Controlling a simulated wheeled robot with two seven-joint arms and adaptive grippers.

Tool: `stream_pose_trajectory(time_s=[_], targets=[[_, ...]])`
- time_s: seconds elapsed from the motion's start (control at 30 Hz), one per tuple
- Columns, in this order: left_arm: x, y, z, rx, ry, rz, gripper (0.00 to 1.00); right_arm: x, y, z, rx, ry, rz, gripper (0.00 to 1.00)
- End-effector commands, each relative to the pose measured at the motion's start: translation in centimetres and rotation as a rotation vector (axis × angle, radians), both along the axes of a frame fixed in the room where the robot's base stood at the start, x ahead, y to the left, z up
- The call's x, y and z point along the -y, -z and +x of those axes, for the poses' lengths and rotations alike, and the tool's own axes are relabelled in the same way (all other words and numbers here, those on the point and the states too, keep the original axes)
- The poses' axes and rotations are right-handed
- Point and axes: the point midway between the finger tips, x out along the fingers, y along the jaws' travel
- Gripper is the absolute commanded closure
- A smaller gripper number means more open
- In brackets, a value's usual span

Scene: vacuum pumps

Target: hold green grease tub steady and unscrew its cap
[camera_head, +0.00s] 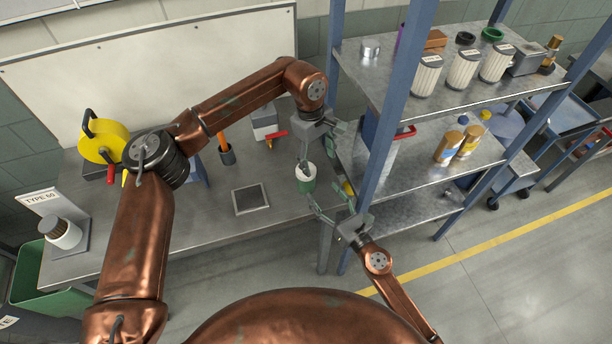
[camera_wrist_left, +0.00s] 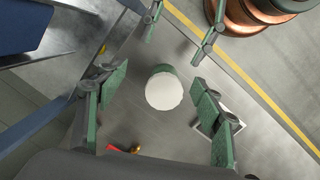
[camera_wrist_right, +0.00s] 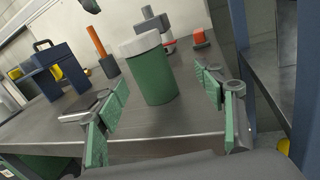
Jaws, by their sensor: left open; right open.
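The green grease tub (camera_head: 305,185) stands upright on the metal bench near its right end, with a white cap (camera_head: 306,171) on top. My left gripper (camera_head: 320,148) is open above the tub, pointing down. In the left wrist view the round cap (camera_wrist_left: 164,92) lies between its spread fingers, apart from both. My right gripper (camera_head: 329,199) is open at the tub's front right, low beside it. In the right wrist view the tub (camera_wrist_right: 153,80) stands ahead between the open fingers, with its cap (camera_wrist_right: 140,45) above them. I see no finger clearly touching it.
A blue-posted shelf (camera_head: 385,120) with filters and cans stands close to the right. A dark framed plate (camera_head: 250,199), a cup with an orange-handled tool (camera_head: 226,153) and a red-handled item (camera_head: 276,134) are on the bench.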

Motion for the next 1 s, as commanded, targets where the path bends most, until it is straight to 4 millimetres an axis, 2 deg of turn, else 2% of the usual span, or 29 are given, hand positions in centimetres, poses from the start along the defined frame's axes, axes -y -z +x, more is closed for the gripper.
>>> stream_pose_trajectory(time_s=[0.03, 0.1, 0.23, 0.7, 1.0], targets=[[-1.4, -0.2, 0.8, 0.017, 0.004, 0.053, 0.39, -0.7, 1.0, -0.1, 0.011, -0.022, -0.035, 0.37], [-2.7, -0.8, 1.3, 0.029, 0.012, 0.103, 0.39, -1.3, 1.5, -0.3, 0.026, -0.045, -0.072, 0.37], [-3.8, -1.3, 1.6, 0.033, 0.013, 0.139, 0.39, -2.2, 1.8, 0.1, 0.035, -0.06, -0.098, 0.37], [-3.7, -1.3, 1.5, 0.032, 0.013, 0.136, 0.39, -5.7, 1.7, 5.2, 0.034, -0.057, -0.092, 0.37], [-3.5, -1.3, 1.5, 0.033, 0.015, 0.136, 0.39, -6.1, 1.7, 6.0, 0.033, -0.056, -0.093, 0.37]])
